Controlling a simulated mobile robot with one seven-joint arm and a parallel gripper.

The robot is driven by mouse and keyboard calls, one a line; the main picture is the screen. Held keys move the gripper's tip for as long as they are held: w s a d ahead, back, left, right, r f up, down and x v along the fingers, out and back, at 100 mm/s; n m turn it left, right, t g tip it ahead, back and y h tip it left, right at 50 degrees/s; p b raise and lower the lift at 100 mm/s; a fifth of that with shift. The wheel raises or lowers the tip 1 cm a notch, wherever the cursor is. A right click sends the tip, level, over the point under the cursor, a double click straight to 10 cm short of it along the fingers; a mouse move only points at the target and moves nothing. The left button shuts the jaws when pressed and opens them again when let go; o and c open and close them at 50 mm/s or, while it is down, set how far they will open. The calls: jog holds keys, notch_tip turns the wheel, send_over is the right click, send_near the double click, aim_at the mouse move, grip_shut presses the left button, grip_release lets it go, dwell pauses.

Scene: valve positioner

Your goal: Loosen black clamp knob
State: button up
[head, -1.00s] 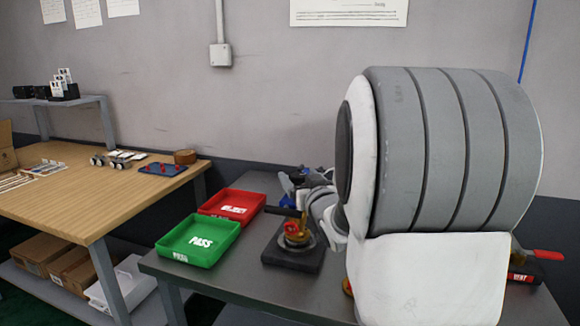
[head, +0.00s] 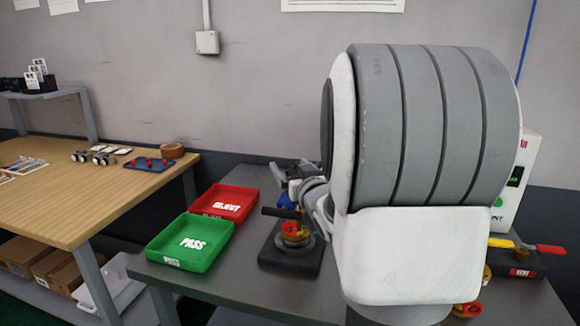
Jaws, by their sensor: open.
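A small fixture with a red and brass-coloured part (head: 292,231) stands on a black base block (head: 286,262) on the grey bench. A dark bar (head: 276,212) sticks out to the left above it. I cannot tell whether this bar belongs to the fixture's clamp or to my gripper. My large white and grey arm covers much of the right half. My gripper (head: 302,196) is at the wrist end, just above and right of the fixture, mostly hidden. Its jaws look open, and no contact can be made out. No clamp knob can be picked out clearly.
A green PASS tray (head: 165,257) and a red REJECT tray (head: 222,213) stand left of the fixture. A box with a green button (head: 510,185) and a red-handled valve (head: 549,250) are at right behind my arm. A wooden table (head: 90,205) stands at far left.

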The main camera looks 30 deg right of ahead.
grip_shut()
dwell(0.3)
jog(key=shift+y, duration=0.3)
